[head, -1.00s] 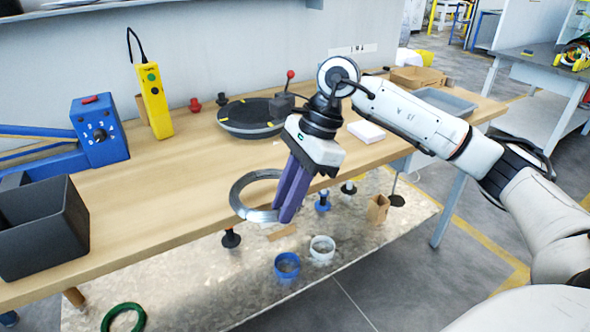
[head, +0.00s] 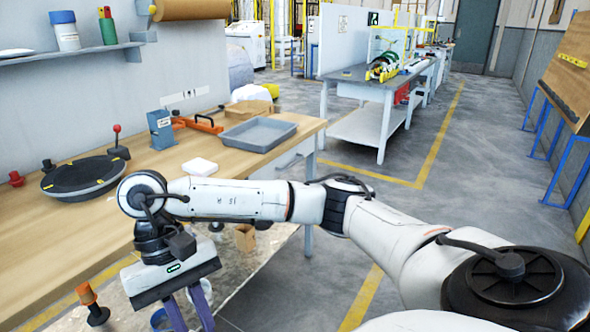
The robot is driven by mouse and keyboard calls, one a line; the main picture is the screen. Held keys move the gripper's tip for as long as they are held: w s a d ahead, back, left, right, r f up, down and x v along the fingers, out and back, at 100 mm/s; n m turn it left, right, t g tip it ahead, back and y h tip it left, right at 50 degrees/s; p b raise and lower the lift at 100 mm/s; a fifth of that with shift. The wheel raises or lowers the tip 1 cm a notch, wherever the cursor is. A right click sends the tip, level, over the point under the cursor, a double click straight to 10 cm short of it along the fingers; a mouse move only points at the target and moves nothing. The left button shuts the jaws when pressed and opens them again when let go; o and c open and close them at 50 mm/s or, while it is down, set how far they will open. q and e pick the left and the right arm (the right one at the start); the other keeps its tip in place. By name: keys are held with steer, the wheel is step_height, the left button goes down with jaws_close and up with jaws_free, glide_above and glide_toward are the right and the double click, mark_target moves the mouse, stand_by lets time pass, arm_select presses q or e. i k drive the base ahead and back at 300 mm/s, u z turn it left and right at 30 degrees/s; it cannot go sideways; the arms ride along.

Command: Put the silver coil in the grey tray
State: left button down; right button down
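The grey tray (head: 250,147) sits on the far right end of the wooden bench, and it looks empty. My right gripper (head: 190,316) hangs at the lower left, over the front edge of the bench, pointing down. Its purple fingers run out of the bottom of the picture, so the tips are hidden. A gap shows between the upper parts of the fingers, but I cannot tell whether anything is held. The silver coil is not visible in the current view. My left gripper is out of view.
A white block (head: 199,167), a blue device (head: 161,130) and an orange clamp (head: 198,123) stand near the tray. A dark turntable (head: 83,178) is at the left. A cardboard box (head: 250,108) sits behind the tray.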

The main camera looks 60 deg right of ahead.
mark_target(257, 140)
steer(key=z, duration=0.35)
steer(key=k, duration=0.45)
steer(key=z, duration=1.6)
steer(key=i, duration=2.2)
steer(key=u, duration=0.85)
